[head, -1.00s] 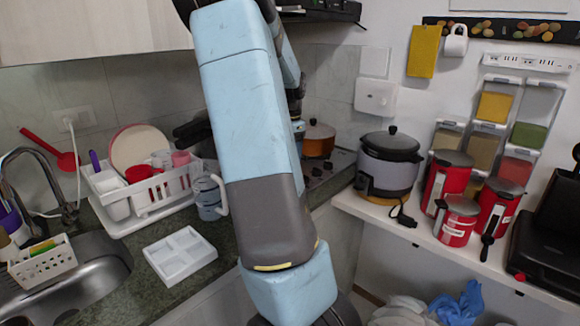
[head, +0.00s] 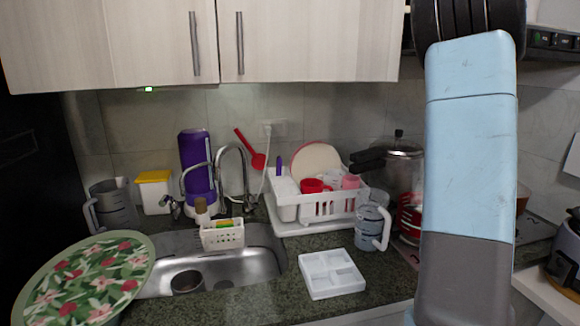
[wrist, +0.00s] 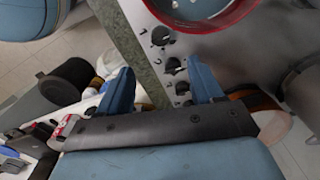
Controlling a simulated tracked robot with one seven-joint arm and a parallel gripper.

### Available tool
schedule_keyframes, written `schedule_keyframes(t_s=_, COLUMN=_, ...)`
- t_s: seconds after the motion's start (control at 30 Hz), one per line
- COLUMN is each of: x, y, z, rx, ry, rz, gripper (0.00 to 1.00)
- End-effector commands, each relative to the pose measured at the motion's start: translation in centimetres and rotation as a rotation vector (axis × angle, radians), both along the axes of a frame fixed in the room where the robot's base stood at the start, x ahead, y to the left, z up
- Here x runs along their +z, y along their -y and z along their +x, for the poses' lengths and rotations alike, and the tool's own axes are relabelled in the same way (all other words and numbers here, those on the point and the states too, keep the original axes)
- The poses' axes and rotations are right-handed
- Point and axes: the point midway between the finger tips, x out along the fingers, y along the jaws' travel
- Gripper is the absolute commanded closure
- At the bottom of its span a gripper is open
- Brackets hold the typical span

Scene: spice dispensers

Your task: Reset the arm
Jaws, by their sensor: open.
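My arm (head: 468,150), light blue and dark grey, stands upright across the right side of the head view. My gripper is out of sight in the head view. In the wrist view my gripper (wrist: 160,88) shows two blue fingers set wide apart, open, with nothing between them. Behind the fingers are a counter edge and a row of dark stove knobs (wrist: 172,66). A red-rimmed round vessel (wrist: 200,22) is at the top of the wrist view.
In the head view, a white four-part tray (head: 331,273) lies on the counter. A dish rack (head: 300,205), a measuring jug (head: 371,227), a sink (head: 215,270) and a floral round tray (head: 88,283) are also there. Cabinets (head: 200,45) hang above.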

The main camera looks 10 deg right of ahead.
Motion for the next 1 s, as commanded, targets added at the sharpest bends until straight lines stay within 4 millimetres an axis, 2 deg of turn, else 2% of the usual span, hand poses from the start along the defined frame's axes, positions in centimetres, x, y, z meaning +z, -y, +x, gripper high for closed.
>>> schedule_keyframes(t_s=0.17, x=1.1, y=-3.5, z=-0.3, rx=0.132, ry=0.053, rz=0.03, gripper=0.34)
schedule_keyframes(t_s=0.47, x=4.1, y=-12.2, z=-2.0, rx=0.484, ry=0.172, rz=0.051, gripper=0.34)
schedule_keyframes(t_s=0.77, x=7.1, y=-20.6, z=-5.6, rx=0.849, ry=0.278, rz=-0.005, gripper=0.34)
schedule_keyframes(t_s=1.0, x=8.7, y=-26.7, z=-9.5, rx=1.14, ry=0.343, rz=-0.105, gripper=0.34)
